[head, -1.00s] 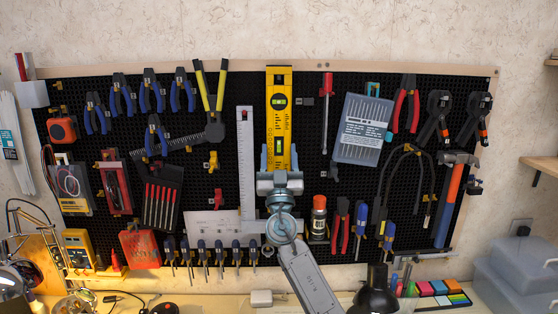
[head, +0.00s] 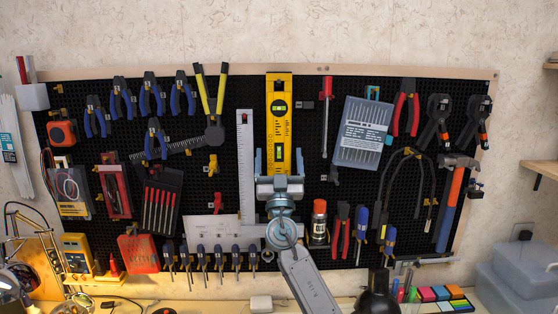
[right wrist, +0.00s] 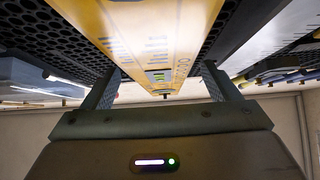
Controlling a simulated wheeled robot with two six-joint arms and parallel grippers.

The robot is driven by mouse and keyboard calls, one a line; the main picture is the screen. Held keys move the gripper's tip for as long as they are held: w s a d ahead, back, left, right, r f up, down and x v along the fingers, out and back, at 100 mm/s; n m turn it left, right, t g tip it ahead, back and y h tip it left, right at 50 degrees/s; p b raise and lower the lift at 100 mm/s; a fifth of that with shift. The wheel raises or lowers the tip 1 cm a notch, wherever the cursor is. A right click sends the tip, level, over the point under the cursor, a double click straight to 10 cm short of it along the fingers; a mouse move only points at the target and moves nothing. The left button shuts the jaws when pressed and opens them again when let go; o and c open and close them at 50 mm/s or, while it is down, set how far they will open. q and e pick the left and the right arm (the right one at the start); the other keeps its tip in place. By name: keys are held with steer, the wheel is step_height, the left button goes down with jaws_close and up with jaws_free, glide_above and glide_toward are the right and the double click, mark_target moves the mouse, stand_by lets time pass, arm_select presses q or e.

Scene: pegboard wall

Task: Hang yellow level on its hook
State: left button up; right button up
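The yellow level (head: 279,120) stands upright against the black pegboard, at its upper middle. Its top end is close to the board's wooden top edge. No hook shows at it, so I cannot see what bears it. My right gripper (head: 279,160) is at the level's lower end, with its fingers spread to either side. In the right wrist view, the level (right wrist: 155,45) runs up and away between the parted fingers (right wrist: 162,88), with a gap visible at the right finger. The level's lowest part is hidden by the gripper in the head view. My left gripper is not in view.
A steel ruler (head: 246,150) hangs close left of the level, and a red screwdriver (head: 326,115) hangs to its right. A spray can (head: 319,220) stands right of my wrist. Several pliers and other tools fill the pegboard (head: 300,110) around them.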

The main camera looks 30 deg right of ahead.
steer(key=shift+f, duration=0.1)
steer(key=shift+s+a+f, duration=0.1)
steer(key=shift+s+f, duration=0.05)
steer(key=shift+f, duration=0.1)
steer(key=b+v, duration=0.6)
steer(key=v, duration=0.4)
